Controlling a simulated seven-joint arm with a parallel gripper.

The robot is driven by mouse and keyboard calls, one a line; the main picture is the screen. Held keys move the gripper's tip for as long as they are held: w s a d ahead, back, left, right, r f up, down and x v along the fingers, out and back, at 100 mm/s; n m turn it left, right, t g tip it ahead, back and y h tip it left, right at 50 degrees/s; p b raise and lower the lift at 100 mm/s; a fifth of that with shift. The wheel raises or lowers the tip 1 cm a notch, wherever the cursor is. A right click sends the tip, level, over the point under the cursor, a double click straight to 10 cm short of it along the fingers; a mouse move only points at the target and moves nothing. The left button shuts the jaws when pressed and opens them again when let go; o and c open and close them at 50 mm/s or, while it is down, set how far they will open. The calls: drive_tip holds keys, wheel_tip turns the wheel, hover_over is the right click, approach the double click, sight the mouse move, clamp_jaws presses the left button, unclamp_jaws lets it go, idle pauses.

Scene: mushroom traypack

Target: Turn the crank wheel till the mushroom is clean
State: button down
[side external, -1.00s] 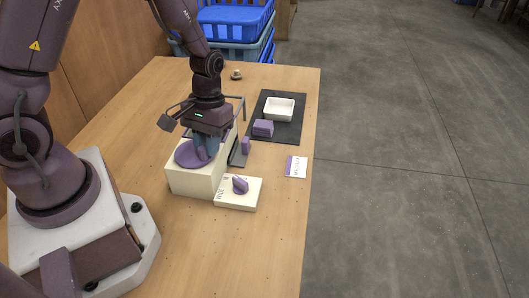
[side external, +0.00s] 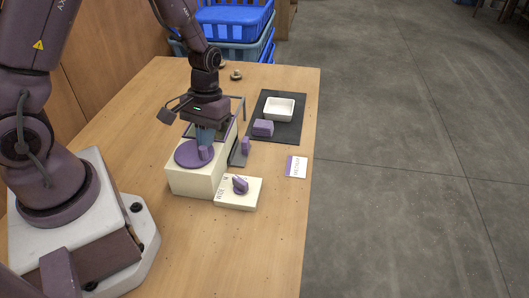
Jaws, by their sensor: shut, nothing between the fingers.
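The crank wheel is a flat purple disc (side external: 190,155) on top of a cream box-shaped machine (side external: 192,181). A short purple handle (side external: 204,153) stands up on the wheel's right part. My gripper (side external: 205,142) points down just behind the handle, shut with nothing between its blue-grey fingers. I cannot tell whether the fingertips touch the handle. Whether a mushroom sits in the machine is hidden behind my gripper.
A white tray (side external: 293,116) and a purple block (side external: 263,127) rest on a dark mat (side external: 287,132). A labelled card (side external: 296,166) lies at the table's right edge. Blue crates (side external: 233,24) stand behind.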

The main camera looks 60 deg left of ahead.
drive_tip(key=c, duration=1.4)
unclamp_jaws()
drive_tip(key=shift+c, duration=0.2)
drive_tip(key=shift+v, duration=2.25)
